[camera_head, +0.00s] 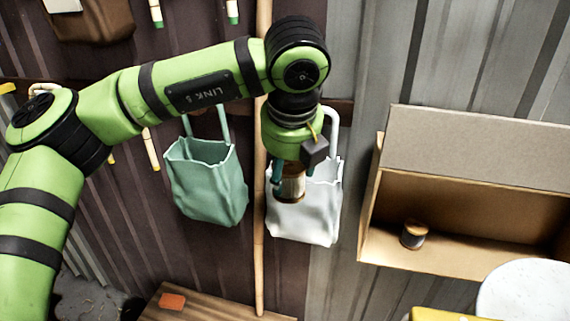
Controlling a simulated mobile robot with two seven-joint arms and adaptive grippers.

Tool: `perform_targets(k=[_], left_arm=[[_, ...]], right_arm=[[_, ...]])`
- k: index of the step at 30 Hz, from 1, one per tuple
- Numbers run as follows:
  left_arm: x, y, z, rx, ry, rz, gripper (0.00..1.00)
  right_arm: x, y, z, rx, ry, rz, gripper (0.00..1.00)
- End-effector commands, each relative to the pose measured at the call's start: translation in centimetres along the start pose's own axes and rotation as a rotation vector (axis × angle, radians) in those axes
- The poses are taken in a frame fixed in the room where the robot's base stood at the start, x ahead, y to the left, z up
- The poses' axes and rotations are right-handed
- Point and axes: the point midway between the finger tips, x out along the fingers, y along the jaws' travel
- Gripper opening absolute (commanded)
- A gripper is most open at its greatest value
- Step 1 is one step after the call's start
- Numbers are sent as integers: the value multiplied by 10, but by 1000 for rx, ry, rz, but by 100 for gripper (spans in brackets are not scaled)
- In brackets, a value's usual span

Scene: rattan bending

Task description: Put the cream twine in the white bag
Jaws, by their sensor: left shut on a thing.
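My left gripper (290,178) is shut on the cream twine (291,187), a small spool with a brown end. It points down and holds the spool in front of the upper left part of the white bag (312,215). The white bag hangs on the wall by its handle, with its opening at the top. The gripper and wrist hide part of the bag's rim and handle. I cannot tell whether the spool is over the opening or only in front of it. My right gripper is not in view.
A green bag (207,185) hangs just left of the white bag. A thin bamboo pole (259,255) stands between them. At right, an open cardboard box (440,256) holds a dark spool (413,234). A wooden surface with an orange item (172,301) is below, and a white round thing (525,292) at lower right.

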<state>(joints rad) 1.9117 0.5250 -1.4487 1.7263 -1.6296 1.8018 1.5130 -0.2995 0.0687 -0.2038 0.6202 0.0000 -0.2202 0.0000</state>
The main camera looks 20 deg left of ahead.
Motion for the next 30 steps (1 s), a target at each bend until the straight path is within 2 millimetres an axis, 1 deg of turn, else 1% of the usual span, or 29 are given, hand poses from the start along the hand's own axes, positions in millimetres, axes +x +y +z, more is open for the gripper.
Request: perform_targets(k=[1,13,23,25,30], left_arm=[[-1,-2,5,1,2,1,26],[17,-14,34,0,3,1,26],[32,-24,58,-1,1,1,26],[38,-26,62,-3,1,-1,26],[45,-31,75,-2,1,0,26]], right_arm=[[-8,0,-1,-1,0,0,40],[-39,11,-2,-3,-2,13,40],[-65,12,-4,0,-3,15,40],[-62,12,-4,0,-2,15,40],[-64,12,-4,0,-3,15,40]])
